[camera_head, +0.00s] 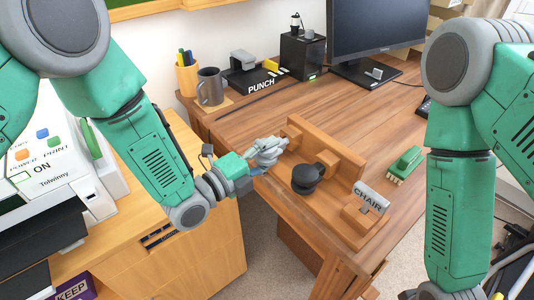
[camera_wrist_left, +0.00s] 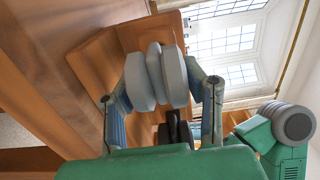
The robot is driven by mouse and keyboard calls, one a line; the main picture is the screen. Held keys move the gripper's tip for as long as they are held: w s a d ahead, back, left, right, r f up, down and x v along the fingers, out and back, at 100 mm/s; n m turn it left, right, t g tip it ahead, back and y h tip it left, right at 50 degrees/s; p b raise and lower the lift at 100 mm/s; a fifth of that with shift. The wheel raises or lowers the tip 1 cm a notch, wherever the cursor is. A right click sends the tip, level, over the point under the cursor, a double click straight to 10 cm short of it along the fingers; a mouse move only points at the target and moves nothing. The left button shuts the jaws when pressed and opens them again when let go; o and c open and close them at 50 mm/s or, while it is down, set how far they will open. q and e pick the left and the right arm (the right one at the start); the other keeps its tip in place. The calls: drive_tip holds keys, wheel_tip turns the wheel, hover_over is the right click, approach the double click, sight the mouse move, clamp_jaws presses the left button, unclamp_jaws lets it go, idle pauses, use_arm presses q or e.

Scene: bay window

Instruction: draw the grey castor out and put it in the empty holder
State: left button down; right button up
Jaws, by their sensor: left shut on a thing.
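The grey castor (camera_head: 267,150), with twin wheels, is at the left end of a wooden stand (camera_head: 343,160) on the desk. My left gripper (camera_head: 256,160) is shut on it. In the left wrist view the grey wheels (camera_wrist_left: 171,77) sit between the two fingers (camera_wrist_left: 166,108), with wood behind them. I cannot tell whether its stem is still in the stand. A black castor (camera_head: 305,179) sits at the stand's middle block. My right gripper is out of view.
A green brush (camera_head: 404,164) lies right of the stand. A mug (camera_head: 210,87), pen cup (camera_head: 187,75), hole punch (camera_head: 250,78) and monitor (camera_head: 375,35) stand at the back. A printer (camera_head: 60,170) is at the left. The desk's front edge runs close below the stand.

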use_arm(q)
drive_tip(key=shift+w+d, duration=0.35)
drive_tip(key=shift+d, duration=0.15)
drive_tip(key=c, duration=0.9)
unclamp_jaws()
drive_tip(key=v, duration=1.2)
drive_tip(key=shift+d+f, duration=0.1)
